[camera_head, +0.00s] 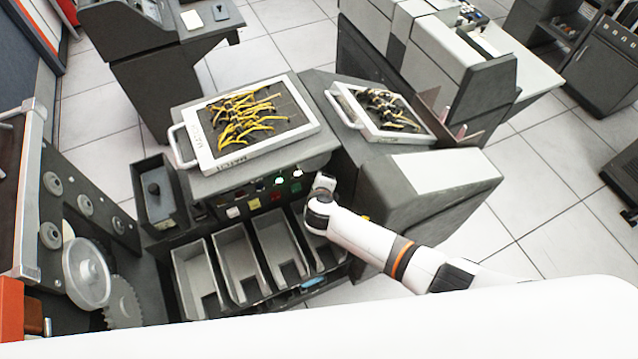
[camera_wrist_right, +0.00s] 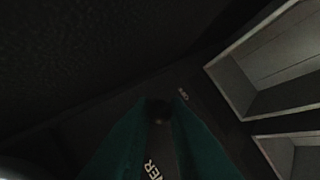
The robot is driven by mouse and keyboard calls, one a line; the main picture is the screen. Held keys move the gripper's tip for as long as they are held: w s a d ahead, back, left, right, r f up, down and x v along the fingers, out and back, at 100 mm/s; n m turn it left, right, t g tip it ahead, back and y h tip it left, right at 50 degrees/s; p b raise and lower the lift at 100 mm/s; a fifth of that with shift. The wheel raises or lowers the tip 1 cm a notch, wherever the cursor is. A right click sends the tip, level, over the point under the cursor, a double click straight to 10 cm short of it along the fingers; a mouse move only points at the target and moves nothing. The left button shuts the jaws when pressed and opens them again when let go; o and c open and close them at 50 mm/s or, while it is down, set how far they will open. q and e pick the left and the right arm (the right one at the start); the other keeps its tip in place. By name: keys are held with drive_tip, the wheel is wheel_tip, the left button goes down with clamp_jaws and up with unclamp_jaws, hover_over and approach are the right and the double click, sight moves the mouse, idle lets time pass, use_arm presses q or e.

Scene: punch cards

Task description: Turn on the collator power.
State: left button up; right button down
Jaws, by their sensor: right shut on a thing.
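The collator (camera_head: 240,182) is the grey machine with a row of card pockets along its front and a strip of small buttons and lamps above them. My right arm (camera_head: 365,236) comes in from the right, its wrist in front of the right end of this strip. The fingers are hidden in the camera_head view. In the right wrist view my right gripper (camera_wrist_right: 158,122) shows two teal fingers shut on a small dark round-tipped switch (camera_wrist_right: 158,110). My left gripper is not in view.
Two white-framed plugboards with yellow wires, one left (camera_head: 299,137) and one right (camera_head: 426,134), lie on top. Metal pockets (camera_head: 195,278) line the front below the strip. A sloped grey housing (camera_head: 430,198) stands right of the arm.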

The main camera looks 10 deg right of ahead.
idle(0.4)
drive_tip(key=c, duration=1.4)
unclamp_jaws()
drive_tip(key=d+v, duration=0.1)
drive_tip(key=v, duration=1.1)
drive_tip(key=shift+a, duration=0.4)
drive_tip(key=shift+r, duration=0.1)
drive_tip(key=shift+w, duration=0.1)
